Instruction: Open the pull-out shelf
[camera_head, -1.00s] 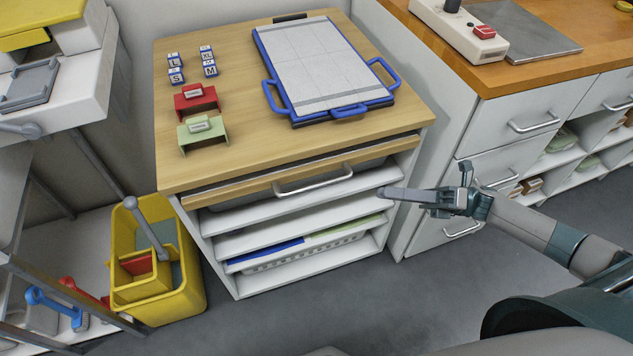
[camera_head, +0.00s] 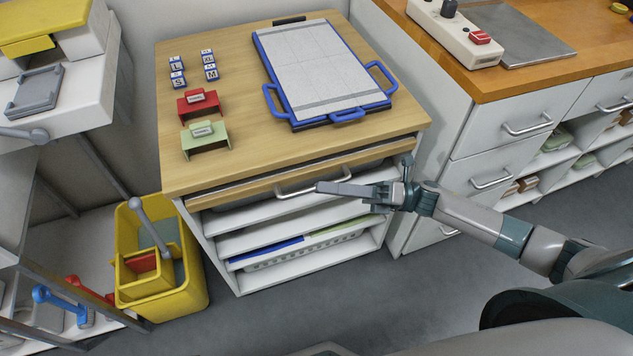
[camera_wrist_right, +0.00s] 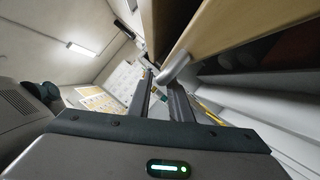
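The pull-out shelf has a wooden front (camera_head: 238,191) just under the top of the wood-topped cabinet (camera_head: 225,163). It sits about in line with the tabletop's front edge. Its grey bar handle (camera_head: 296,190) is at the middle of the front; its right end lies by my fingertips. My right gripper (camera_head: 321,187) reaches in from the right at the handle. In the right wrist view its two fingers (camera_wrist_right: 160,82) stand apart, with the handle (camera_wrist_right: 176,67) at their tips. I cannot tell whether they touch it. My left gripper is not in view.
A blue-framed board (camera_head: 322,70), red and green holders (camera_head: 199,102) and small letter blocks (camera_head: 178,72) are on the cabinet top. Open shelves with a blue item (camera_head: 265,254) lie below. A yellow bin (camera_head: 190,292) stands left. Grey floor (camera_head: 330,295) in front is clear.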

